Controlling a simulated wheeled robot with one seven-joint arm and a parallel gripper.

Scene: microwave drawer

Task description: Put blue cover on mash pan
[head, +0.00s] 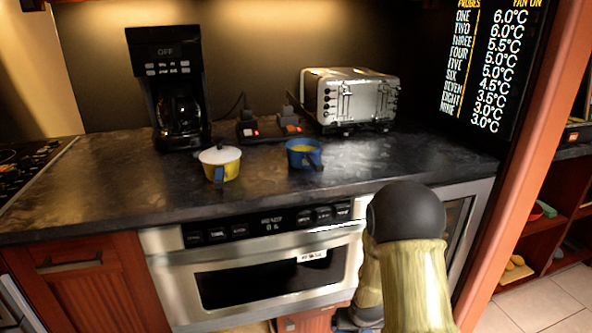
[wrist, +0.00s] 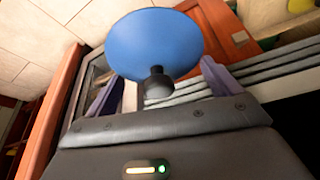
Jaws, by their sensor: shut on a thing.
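The blue cover (wrist: 155,40) is a round lid with a dark knob (wrist: 157,84). In the wrist view my gripper (wrist: 160,80) has its two purple-grey fingers on either side of the knob and is shut on it. The cover's blue face is toward the camera, beyond the fingers. A small blue pan (head: 304,160) with yellow contents, apparently the mash pan, stands uncovered on the dark counter in the head view. My gripper is low in front of the microwave drawer there, mostly behind my arm. The cover cannot be made out in the head view.
A yellow pan (head: 226,170) with a white lid (head: 219,154) stands left of the blue pan. A coffee maker (head: 170,80), lit switches (head: 260,132) and a toaster (head: 350,98) are behind. The microwave drawer (head: 268,280) is below the counter (head: 400,160), whose front right is clear.

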